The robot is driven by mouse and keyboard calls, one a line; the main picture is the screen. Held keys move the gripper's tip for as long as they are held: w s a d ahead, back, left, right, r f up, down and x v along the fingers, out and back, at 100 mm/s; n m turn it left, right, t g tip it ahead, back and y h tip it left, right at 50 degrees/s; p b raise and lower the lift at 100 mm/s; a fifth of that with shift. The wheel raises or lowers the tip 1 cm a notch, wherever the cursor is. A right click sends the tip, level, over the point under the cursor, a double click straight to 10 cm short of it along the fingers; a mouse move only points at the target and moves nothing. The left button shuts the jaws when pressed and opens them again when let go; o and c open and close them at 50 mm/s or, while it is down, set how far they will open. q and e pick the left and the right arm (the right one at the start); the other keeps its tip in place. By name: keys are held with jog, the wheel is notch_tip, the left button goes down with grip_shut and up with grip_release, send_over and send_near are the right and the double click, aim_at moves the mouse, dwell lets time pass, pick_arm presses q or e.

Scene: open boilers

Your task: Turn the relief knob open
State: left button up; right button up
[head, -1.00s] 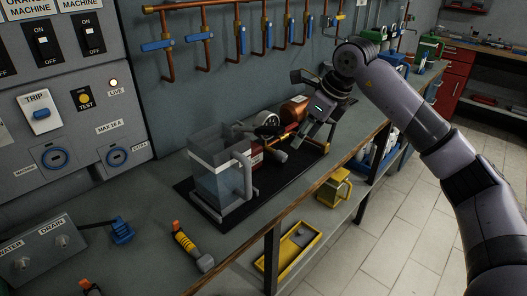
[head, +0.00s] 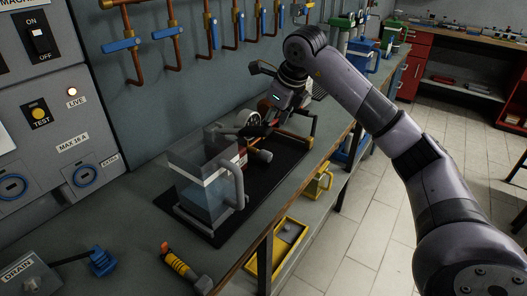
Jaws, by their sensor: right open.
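The small boiler rig stands on a black mat (head: 200,226) on the workbench. It has a clear water tank (head: 203,190) at its left end and a round gauge (head: 247,120) behind the tank. My right gripper (head: 277,122) is over the right part of the rig, open, with nothing seen between its fingers. It covers most of the copper boiler body. I cannot make out the relief knob; it may be hidden behind the gripper. Whether the fingers touch the rig is unclear. My left gripper is not in view.
Copper pipes with blue valve handles (head: 122,45) line the wall behind. A control panel (head: 60,130) is at the left. An orange-and-yellow tool (head: 180,265) lies on the bench front. A yellow tray (head: 288,240) and yellow container (head: 318,184) sit on the lower shelf.

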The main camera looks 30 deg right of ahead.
send_over(265, 152)
jog(key=s, duration=0.3)
notch_tip(265, 152, down, 6)
jog(key=shift+d+f, duration=0.1)
jog(key=x, duration=0.5)
jog(key=shift+w+f+p, duration=0.1)
jog(key=shift+w+p, duration=0.05)
jog(key=shift+p, duration=0.25)
jog(key=shift+w+f, duration=0.25)
jog(key=shift+f, duration=0.3)
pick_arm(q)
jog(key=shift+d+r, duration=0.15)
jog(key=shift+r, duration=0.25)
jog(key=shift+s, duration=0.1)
pick_arm(e)
jog(key=shift+c, duration=0.3)
